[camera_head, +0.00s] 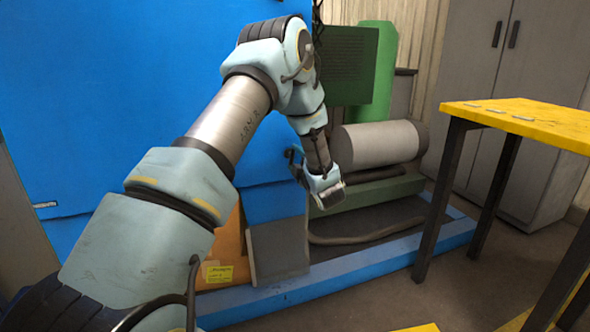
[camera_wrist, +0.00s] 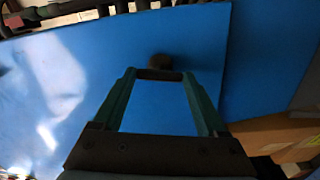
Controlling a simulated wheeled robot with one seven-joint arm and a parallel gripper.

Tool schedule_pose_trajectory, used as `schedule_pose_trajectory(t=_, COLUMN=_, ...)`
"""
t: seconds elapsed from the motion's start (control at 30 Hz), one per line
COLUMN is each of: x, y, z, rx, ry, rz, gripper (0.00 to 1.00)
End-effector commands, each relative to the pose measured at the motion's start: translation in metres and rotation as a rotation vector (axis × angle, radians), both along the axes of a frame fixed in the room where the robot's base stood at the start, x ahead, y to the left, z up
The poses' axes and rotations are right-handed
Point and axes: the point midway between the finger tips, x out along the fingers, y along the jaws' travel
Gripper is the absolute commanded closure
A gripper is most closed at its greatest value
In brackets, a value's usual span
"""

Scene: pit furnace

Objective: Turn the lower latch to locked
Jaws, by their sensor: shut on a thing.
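In the wrist view my gripper (camera_wrist: 159,75) reaches to a blue panel (camera_wrist: 160,108). A short dark bar spans between its two green fingertips, and they are shut on it. A dark round hub (camera_wrist: 160,62) sits on the panel just beyond the bar. I take bar and hub as the lower latch; its exact angle is hard to tell. In the head view my gripper (camera_head: 327,193) is low, by the right edge of the blue furnace body (camera_head: 110,90). The latch is not clearly visible there. A small dark curved piece (camera_head: 293,157) shows beside my wrist.
A blue base ledge (camera_head: 330,283) runs along the floor. Some floor is free before the table.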

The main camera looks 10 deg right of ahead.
Motion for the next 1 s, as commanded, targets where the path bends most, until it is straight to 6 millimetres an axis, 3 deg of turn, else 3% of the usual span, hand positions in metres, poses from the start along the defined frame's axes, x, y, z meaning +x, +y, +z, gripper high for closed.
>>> schedule_pose_trajectory(t=0.4, x=0.0001, y=0.0005, z=-0.0018, rx=-0.198, ry=-0.025, rz=0.001, gripper=0.81)
schedule_pose_trajectory(t=0.97, x=-0.0001, y=0.0005, z=-0.0007, rx=-0.230, ry=-0.028, rz=0.001, gripper=0.81)
schedule_pose_trajectory(t=1.0, x=-0.0001, y=0.0005, z=-0.0007, rx=-0.230, ry=-0.028, rz=0.001, gripper=0.24)
